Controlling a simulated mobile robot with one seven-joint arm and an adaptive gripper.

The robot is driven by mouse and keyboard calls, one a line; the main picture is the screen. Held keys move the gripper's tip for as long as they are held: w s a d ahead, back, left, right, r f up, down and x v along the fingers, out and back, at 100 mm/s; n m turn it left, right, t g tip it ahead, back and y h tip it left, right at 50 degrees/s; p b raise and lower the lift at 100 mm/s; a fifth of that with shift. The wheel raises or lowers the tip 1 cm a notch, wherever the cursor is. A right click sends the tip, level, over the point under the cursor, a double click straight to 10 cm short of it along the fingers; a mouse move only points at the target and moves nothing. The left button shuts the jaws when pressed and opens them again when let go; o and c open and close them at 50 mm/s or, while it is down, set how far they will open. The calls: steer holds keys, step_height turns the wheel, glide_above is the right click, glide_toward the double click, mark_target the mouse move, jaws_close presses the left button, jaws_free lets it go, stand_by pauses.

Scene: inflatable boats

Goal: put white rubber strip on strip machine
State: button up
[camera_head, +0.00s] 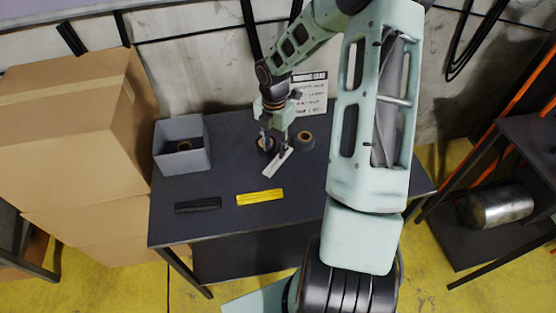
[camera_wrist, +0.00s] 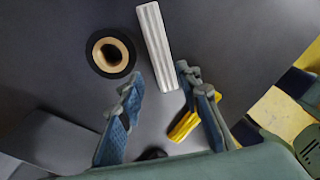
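The white rubber strip (camera_head: 277,163) lies flat and slanted on the dark table, just beyond my gripper's fingertips in the head view. In the wrist view the ribbed white strip (camera_wrist: 154,43) runs from the top edge, and its near end shows in the gap between the finger ends. My gripper (camera_head: 274,146) points down close to the strip. In the wrist view my gripper (camera_wrist: 157,80) has its two blue-padded fingers spread, with nothing held. I cannot make out a strip machine in either view.
A yellow strip (camera_head: 260,197) and a black strip (camera_head: 197,204) lie toward the table's front. A grey bin (camera_head: 182,133) stands at left. Cardboard boxes (camera_head: 75,130) stand left.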

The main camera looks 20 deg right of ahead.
mark_target(276, 162)
steer(key=shift+s+d+f+p, duration=0.1)
steer(key=shift+f+p, duration=0.05)
steer(key=shift+f, duration=1.35)
steer(key=shift+d+f+p, duration=0.1)
steer(key=shift+f+p, duration=0.05)
steer(key=shift+f, duration=1.35)
steer(key=shift+c, duration=0.7)
jaws_close()
